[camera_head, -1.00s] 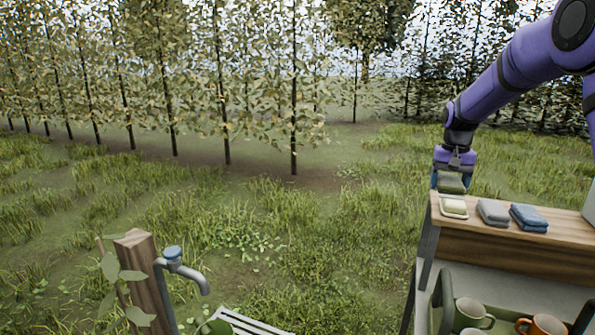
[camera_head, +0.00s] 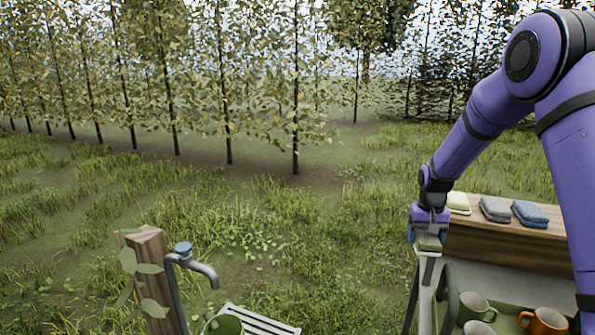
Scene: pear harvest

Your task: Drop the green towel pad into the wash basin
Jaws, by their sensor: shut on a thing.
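My gripper (camera_head: 430,233) points down at the left end of the wooden shelf, shut on the green towel pad (camera_head: 429,243). Only a small pale green part of the pad shows below the fingers. It is in front of and left of the cream pad on the shelf. I cannot make out the wash basin for certain. A round green thing (camera_head: 223,325) shows at the bottom edge below the tap (camera_head: 198,265), cut off by the frame.
The wooden shelf (camera_head: 500,245) holds a cream pad (camera_head: 458,203), a grey pad (camera_head: 495,208) and a blue pad (camera_head: 529,214). Below stand a green mug (camera_head: 477,307) and an orange mug (camera_head: 543,320). A white slatted rack (camera_head: 262,326) lies beside the tap. Grass between is open.

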